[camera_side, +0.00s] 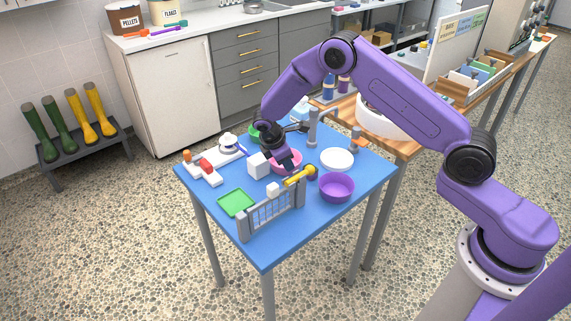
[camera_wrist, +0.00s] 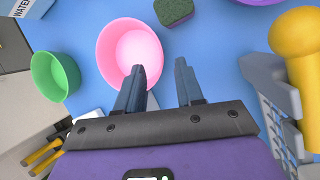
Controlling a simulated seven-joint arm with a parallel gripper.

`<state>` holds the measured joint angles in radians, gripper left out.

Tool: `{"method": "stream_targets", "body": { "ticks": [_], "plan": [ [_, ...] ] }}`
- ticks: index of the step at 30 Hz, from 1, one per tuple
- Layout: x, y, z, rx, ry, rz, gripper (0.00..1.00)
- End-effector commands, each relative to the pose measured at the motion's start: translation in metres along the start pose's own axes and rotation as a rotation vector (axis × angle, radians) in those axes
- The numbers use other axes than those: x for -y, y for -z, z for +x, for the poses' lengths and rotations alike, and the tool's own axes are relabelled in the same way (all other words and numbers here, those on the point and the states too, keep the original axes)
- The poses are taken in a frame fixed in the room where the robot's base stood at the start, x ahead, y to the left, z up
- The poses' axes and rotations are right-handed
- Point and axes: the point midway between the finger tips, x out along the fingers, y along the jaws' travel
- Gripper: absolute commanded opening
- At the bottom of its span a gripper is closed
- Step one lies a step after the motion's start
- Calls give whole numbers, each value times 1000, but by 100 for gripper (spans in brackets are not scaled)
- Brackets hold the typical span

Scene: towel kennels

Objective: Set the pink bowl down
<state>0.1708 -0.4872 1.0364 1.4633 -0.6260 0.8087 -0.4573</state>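The pink bowl (camera_side: 291,160) is upright near the middle of the blue table and appears to rest on it. In the wrist view the pink bowl (camera_wrist: 118,48) lies just beyond my fingers, left of centre, and looks empty. My gripper (camera_wrist: 160,70) is open, with a clear gap between its fingers. The left finger overlaps the bowl's near right side in the picture, and the right finger is outside the bowl. In the side view my gripper (camera_side: 282,165) points down at the bowl, and its fingertips are partly hard to make out.
A purple bowl (camera_side: 337,188) and white plate (camera_side: 337,159) stand to the right. A grey gate (camera_side: 272,212) and yellow-handled tool (camera_side: 300,176) are in front. A white block (camera_side: 258,166) stands close left. A green bowl (camera_wrist: 55,76) and sponge (camera_wrist: 174,11) are nearby.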

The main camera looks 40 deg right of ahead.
Motion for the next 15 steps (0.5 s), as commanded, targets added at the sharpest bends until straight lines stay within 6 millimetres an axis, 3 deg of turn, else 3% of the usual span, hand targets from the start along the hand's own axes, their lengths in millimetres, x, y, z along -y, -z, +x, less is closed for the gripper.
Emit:
{"method": "stream_targets", "body": {
  "ticks": [9, 15],
  "plan": [
    [1, -4, 42, 2, 3, 1, 37],
    [1, -4, 48, 0, 0, 1, 37]
  ]
}}
